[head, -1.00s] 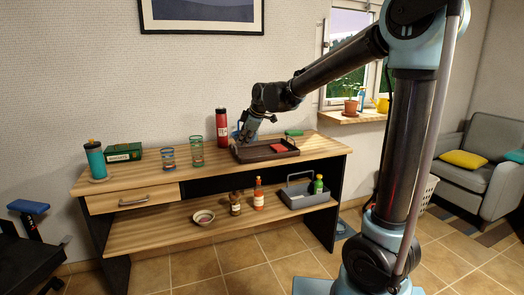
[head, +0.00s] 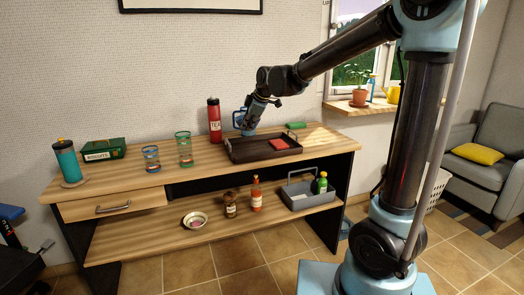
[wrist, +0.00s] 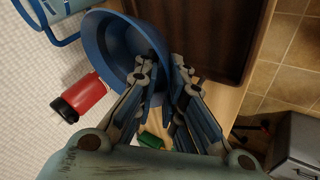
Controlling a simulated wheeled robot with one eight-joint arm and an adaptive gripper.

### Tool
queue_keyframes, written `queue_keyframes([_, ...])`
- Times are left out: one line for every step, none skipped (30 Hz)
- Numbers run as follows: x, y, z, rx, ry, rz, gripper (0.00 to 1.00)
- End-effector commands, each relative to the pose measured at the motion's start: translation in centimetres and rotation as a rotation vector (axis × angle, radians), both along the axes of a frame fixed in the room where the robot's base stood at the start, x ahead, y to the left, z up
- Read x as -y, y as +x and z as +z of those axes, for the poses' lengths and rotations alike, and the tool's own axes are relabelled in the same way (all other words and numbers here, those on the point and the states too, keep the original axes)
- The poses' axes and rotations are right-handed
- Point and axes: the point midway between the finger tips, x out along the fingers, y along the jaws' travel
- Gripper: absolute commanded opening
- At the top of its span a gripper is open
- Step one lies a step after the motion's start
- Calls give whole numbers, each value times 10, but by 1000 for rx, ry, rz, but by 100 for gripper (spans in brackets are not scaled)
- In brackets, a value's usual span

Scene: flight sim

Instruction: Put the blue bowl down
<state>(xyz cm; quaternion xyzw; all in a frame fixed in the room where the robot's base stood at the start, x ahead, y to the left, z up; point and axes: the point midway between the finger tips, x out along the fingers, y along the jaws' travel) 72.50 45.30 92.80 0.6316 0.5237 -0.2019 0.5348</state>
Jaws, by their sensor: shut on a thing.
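The blue bowl (wrist: 104,48) is in the wrist view, tilted in that picture, with its open inside facing the camera. My gripper (wrist: 165,77) is shut on the bowl's rim at its right side. In the head view my gripper (head: 249,124) is at the back of the wooden table top (head: 215,172), just behind the left part of the dark tray. Only a small part of the bowl (head: 248,132) shows there below the fingers. I cannot tell whether its base touches the wood.
The dark tray (head: 240,155) holds a red item (head: 279,144). A red tea flask (head: 214,122) stands left of the bowl, and a blue-framed object (head: 238,117) is close behind. A green block (head: 296,125) lies behind the tray. Bare wood shows left of the tray.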

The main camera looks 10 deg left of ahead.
Motion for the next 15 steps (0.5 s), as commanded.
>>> queue_keyframes([0, 0, 0, 0, 0, 1, 0])
queue_keyframes([-1, 0, 0, 0, 0, 1, 0])
queue_keyframes([-1, 0, -1, 0, 0, 1, 0])
queue_keyframes([-1, 0, -2, 0, 0, 1, 0])
queue_keyframes([-1, 0, -5, 0, 0, 1, 0])
queue_keyframes([-1, 0, -9, 0, 0, 1, 0])
queue_keyframes([-1, 0, -13, 0, 0, 1, 0])
queue_keyframes([-1, 0, -18, 0, 0, 1, 0])
queue_keyframes([-1, 0, -25, 0, 0, 1, 0])
queue_keyframes([-1, 0, -30, 0, 0, 1, 0])
queue_keyframes([-1, 0, -35, 0, 0, 1, 0])
queue_keyframes([-1, 0, -41, 0, 1, 1, 0])
queue_keyframes([-1, 0, -45, 0, 0, 1, 0])
queue_keyframes([-1, 0, -48, 0, 0, 1, 0])
queue_keyframes([-1, -1, -52, 0, 0, 1, 0])
